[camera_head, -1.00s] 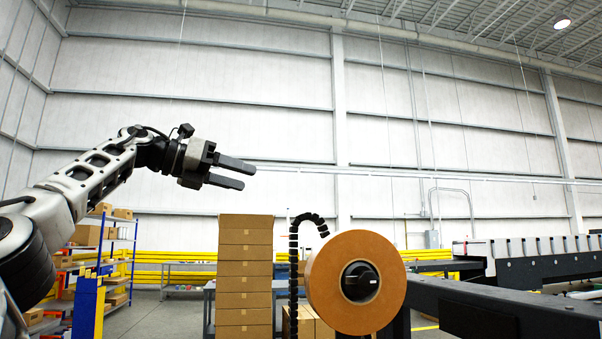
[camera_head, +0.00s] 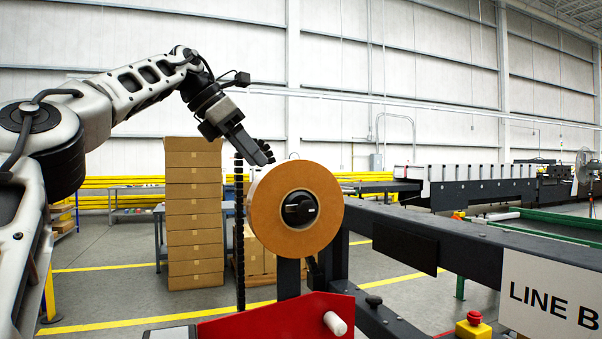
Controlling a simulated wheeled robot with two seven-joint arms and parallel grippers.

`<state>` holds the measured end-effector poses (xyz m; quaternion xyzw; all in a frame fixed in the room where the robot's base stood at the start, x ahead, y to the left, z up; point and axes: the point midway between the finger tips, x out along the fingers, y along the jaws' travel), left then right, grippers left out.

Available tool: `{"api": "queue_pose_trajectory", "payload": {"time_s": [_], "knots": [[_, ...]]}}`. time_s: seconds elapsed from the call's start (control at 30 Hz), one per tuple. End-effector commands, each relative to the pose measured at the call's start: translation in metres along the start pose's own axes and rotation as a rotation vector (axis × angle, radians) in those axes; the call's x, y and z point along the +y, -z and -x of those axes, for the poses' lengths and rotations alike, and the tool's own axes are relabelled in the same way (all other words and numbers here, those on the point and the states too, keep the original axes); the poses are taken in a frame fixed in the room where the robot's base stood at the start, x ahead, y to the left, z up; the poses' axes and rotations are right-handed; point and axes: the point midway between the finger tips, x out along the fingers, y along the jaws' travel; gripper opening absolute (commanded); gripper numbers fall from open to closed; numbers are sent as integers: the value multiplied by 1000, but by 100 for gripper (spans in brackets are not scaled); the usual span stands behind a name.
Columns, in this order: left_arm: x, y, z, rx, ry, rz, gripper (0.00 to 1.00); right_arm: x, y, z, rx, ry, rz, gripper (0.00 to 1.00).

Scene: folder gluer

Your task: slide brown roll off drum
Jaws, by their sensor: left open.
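The brown roll (camera_head: 265,213) sits on the black drum (camera_head: 300,208), whose hub shows through the roll's centre. The roll stands upright with its flat face toward me. My left gripper (camera_head: 266,156) is open and empty, pointing down and to the right just above the roll's upper left edge. Its fingers overlap in this view, and I cannot tell whether they touch the roll. My right gripper is not in view.
A dark machine beam (camera_head: 440,238) runs right from behind the roll, with a LINE B sign (camera_head: 552,295). A red panel (camera_head: 285,320) with a white knob (camera_head: 335,323) lies below. A red emergency button (camera_head: 474,318) is at lower right. Stacked cartons (camera_head: 194,215) stand left.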

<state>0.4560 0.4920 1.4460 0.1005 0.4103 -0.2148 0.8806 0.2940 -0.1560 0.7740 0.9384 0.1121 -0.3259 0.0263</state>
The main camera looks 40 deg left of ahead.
Motion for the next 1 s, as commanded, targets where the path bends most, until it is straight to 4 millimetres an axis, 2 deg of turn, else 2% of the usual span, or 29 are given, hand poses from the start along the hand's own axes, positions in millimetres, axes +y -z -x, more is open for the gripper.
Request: {"api": "queue_pose_trajectory", "payload": {"time_s": [0.77,1.0], "knots": [[0,0,-56,0,1,1,55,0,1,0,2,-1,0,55],[0,0,-56,-1,0,1,55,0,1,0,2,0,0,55]]}}
